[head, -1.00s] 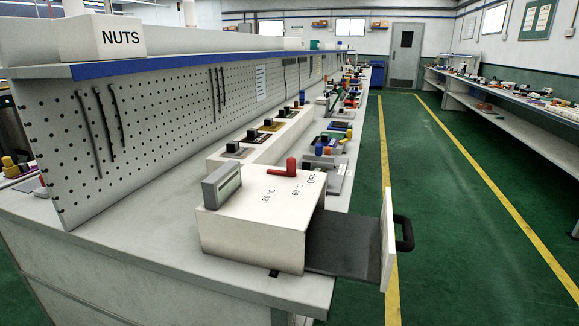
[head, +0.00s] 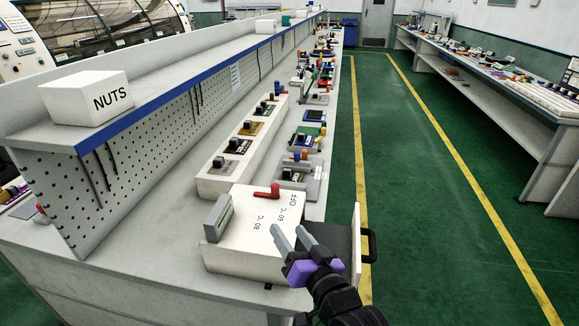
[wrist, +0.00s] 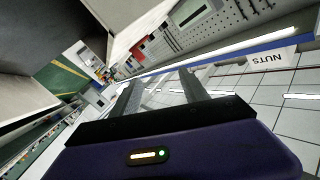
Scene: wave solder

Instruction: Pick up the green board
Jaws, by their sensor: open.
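I cannot make out the green board for certain in either view; several small boards and parts on the workbench (head: 158,218) are too small to tell apart. My gripper (head: 287,229) is in the lower middle of the head view, in front of the white box with the red lever (head: 235,248). Its two fingers are apart with nothing between them. They also show in the wrist view (wrist: 158,78), pointing away over the room.
The box's dark drawer (head: 338,243) stands open on the right, partly behind my gripper. A long white block (head: 210,184) with several dark-knobbed pieces lies behind the box. A pegboard (head: 130,165) with a NUTS box (head: 85,100) borders the left. The green aisle is clear.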

